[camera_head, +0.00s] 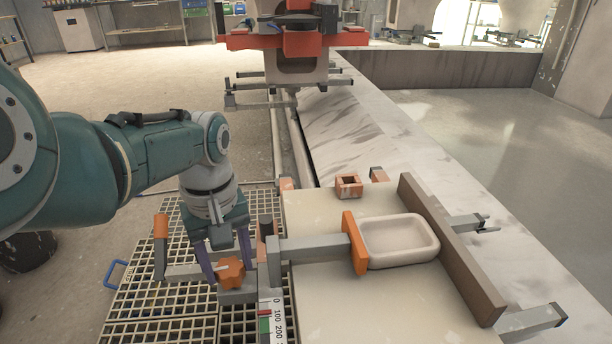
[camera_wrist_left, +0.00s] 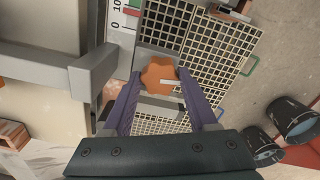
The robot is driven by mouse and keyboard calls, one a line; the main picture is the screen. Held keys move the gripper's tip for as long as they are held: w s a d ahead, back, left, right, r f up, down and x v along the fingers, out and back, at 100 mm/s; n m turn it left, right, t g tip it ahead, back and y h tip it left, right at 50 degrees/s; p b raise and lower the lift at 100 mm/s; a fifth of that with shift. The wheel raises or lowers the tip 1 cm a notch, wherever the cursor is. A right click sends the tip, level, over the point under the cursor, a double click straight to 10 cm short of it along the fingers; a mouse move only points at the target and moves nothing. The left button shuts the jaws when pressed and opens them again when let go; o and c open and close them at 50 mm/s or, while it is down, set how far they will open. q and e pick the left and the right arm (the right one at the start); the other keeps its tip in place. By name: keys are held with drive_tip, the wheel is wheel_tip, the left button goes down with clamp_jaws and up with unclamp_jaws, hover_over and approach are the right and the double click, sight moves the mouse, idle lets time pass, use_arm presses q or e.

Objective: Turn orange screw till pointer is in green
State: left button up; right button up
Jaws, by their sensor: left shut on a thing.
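The orange screw (camera_head: 231,271) is a lobed knob at the front left of the pale work plate, over the floor grating. My left gripper (camera_head: 228,262) reaches down with its two purple fingers on either side of the knob, shut on it. The wrist view shows the orange knob (camera_wrist_left: 158,76) between the fingertips (camera_wrist_left: 159,80), with a pale bar on its face. Beside it is a white scale (camera_head: 278,318) with numbers 0, 100, 200 and a red and a green patch; it also shows in the wrist view (camera_wrist_left: 120,17). I cannot make out the pointer clearly. My right gripper is not in view.
A grey bar ends in an orange plate (camera_head: 354,243) against a cream tray (camera_head: 398,242) on the work plate (camera_head: 325,312). A brown rail (camera_head: 450,248) stands behind the tray. A small orange block (camera_head: 348,186) sits farther back. Dark buckets (camera_wrist_left: 296,122) stand on the floor.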

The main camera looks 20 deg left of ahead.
sight(229, 267)
use_arm(q)
drive_tip(key=shift+m, duration=0.4)
drive_tip(key=o, duration=1.4)
wheel_tip(229, 267, up, 10)
drive_tip(key=p, duration=0.8)
